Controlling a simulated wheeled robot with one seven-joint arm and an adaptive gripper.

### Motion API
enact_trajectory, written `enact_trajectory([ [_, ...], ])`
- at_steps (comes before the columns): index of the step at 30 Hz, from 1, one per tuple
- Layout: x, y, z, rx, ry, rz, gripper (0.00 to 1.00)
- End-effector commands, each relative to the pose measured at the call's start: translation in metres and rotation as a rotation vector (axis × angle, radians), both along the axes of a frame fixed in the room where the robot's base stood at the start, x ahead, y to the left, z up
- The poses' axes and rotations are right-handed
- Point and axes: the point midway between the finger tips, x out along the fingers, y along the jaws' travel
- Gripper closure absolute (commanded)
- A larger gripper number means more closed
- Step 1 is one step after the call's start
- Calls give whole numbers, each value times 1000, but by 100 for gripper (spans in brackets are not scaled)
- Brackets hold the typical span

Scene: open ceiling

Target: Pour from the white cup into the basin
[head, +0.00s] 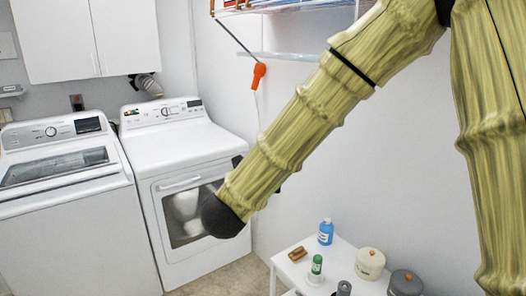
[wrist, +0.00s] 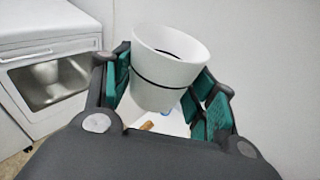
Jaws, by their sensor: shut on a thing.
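The white cup (wrist: 168,72) is between the two green-padded fingers of my gripper (wrist: 165,85) in the wrist view. The fingers are shut on it from both sides. The cup has a dark line around its body, and its wide mouth faces up with a slight lean. Part of its inside shows, with a dark curved line; I cannot tell what it contains. In the head view my arm hides the cup and nearly all of my gripper. I cannot make out a basin in either view.
A low white table (head: 302,268) bears a blue bottle (head: 326,232), a green-and-white bottle (head: 316,265), a brown block (head: 298,254), a cream pot (head: 370,263) and a grey pot (head: 405,284). A dryer (head: 180,150) and a washer (head: 65,215) stand left. A shelf (head: 290,55) hangs above.

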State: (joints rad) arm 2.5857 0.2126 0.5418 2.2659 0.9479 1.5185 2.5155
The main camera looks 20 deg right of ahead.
Motion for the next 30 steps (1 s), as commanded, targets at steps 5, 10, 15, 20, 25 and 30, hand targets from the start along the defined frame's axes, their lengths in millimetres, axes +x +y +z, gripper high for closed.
enact_trajectory([
  [5, 0, 1, -41, -1, 5, 76, 73],
  [10, -1, 3, -76, -1, 4, 145, 73],
  [15, -3, 4, -108, 1, 4, 207, 73],
  [20, -6, 6, -137, 0, 4, 263, 73],
  [25, -9, 9, -166, 1, 3, 318, 73],
  [30, -14, 11, -194, 2, 3, 371, 73],
])
